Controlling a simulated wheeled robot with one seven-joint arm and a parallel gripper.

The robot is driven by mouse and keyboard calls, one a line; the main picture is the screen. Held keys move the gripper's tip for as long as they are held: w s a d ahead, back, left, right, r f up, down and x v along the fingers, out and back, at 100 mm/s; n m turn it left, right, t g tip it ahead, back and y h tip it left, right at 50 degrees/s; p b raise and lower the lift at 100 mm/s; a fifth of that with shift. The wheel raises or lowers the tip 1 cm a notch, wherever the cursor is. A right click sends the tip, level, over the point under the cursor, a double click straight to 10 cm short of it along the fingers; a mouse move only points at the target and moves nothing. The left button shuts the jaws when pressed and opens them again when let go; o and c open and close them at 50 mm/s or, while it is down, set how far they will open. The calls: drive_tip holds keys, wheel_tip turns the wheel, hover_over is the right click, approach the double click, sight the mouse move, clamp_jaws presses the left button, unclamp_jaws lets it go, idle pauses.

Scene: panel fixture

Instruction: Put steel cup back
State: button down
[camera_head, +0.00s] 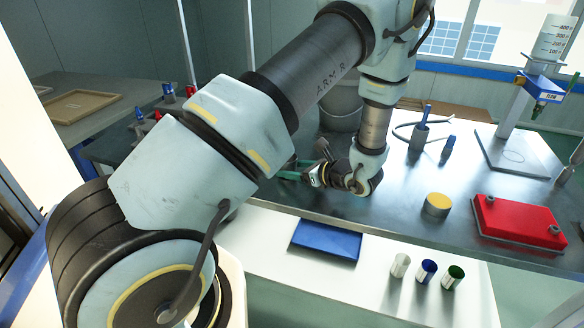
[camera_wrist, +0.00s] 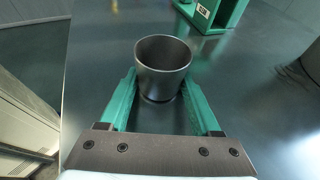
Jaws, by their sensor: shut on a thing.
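The steel cup (camera_wrist: 163,68) is a plain grey metal cup, open side up, between the green fingers of my gripper (camera_wrist: 160,88) in the wrist view. The fingers are shut on its sides. I cannot tell whether its base touches the dark tabletop. In the head view my gripper (camera_head: 293,173) is low over the left part of the dark workbench (camera_head: 385,190), partly behind my arm. I cannot clearly make out the cup there. A green fixture (camera_wrist: 222,14) with a small label stands just beyond the cup in the wrist view.
A large grey bucket (camera_head: 340,108) stands behind my wrist. A yellow-topped cylinder (camera_head: 437,206) and a red box (camera_head: 520,219) are to the right.

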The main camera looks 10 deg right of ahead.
drive_tip(key=shift+f, duration=0.2)
drive_tip(key=shift+c, duration=0.5)
unclamp_jaws()
